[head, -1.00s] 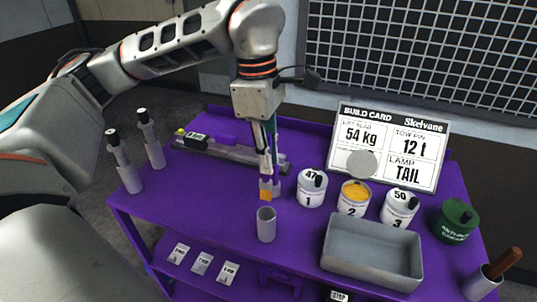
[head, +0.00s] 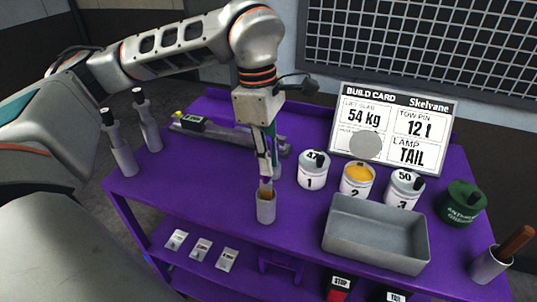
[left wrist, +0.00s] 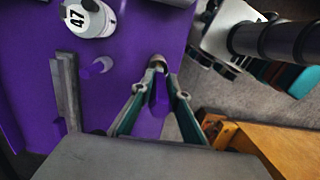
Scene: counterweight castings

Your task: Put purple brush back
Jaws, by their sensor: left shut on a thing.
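My left gripper (head: 265,180) is shut on the purple brush and points down over a grey cup (head: 266,209) near the table's front edge. In the left wrist view the purple brush (left wrist: 159,96) lies between the two fingers, with its far end at the mouth of the cup (left wrist: 157,62). In the head view a little orange, which looks like its bristles, shows at the cup's rim; the lower end is hidden inside. The cup stands upright. My right gripper is not in view.
Numbered cans (head: 313,170) stand right of the gripper, before a build card (head: 390,125). A grey tray (head: 375,235) lies front right. A second grey cup (head: 489,265) at the right holds a brown-handled tool (head: 516,242). A dark green can (head: 461,203) stands near it.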

